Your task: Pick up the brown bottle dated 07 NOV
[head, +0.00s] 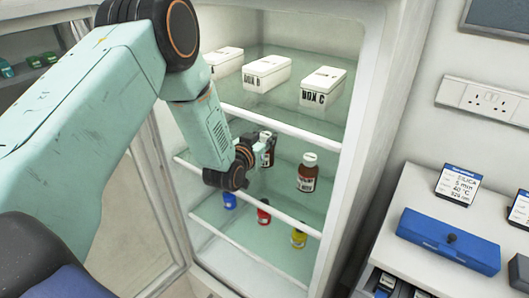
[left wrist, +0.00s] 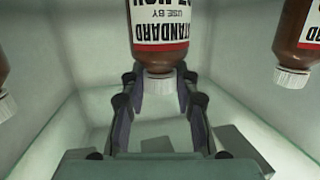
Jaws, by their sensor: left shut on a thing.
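My left gripper (head: 262,138) is inside the fridge at the middle shelf, shut on a brown bottle (head: 268,156) with a white cap. In the left wrist view this bottle (left wrist: 160,35) appears upside down between the fingers (left wrist: 160,98). Its label reads STANDARD, USE BY and a date ending in NOV; the day is cut off and not fully legible. A second brown bottle (head: 307,175) stands to the right on the same shelf. In the left wrist view, brown bottles show at the left edge (left wrist: 3,68) and right edge (left wrist: 298,35). My right gripper is not in view.
White lidded boxes, including box B (head: 267,74) and box C (head: 323,87), stand on the shelf above. Blue (head: 229,201), red (head: 263,212) and yellow (head: 299,236) small bottles stand on the shelf below. The fridge's right wall is close to the second bottle.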

